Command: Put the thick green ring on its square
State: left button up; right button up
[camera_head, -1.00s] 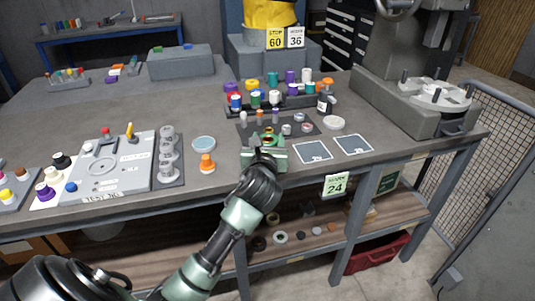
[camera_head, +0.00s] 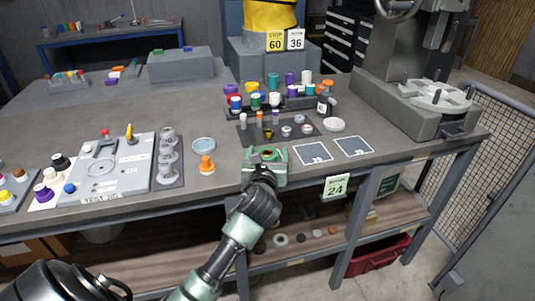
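My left gripper (camera_head: 266,154) is near the table's front edge, left of the two squares. A green ring (camera_head: 268,154) with an orange-gold middle shows between its fingers, and the fingers appear shut on it. Two dark squares with white outlines lie on the tabletop to the right: the left square (camera_head: 313,153) and the right square (camera_head: 353,146). Both look bare. Their markings are too small to read. My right gripper is not in view.
A dark mat (camera_head: 250,138) behind the gripper holds small rings and pegs, including a gold piece (camera_head: 268,134). An orange-topped piece (camera_head: 207,164) stands left.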

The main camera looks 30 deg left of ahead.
pick_arm(q)
jog(key=shift+s+d+r, duration=0.1)
jog(key=shift+s+r, duration=0.05)
jog(key=shift+s, duration=0.05)
jog(key=v, duration=1.1)
jog(key=shift+s+d, duration=0.2)
jog(key=shift+s, duration=0.05)
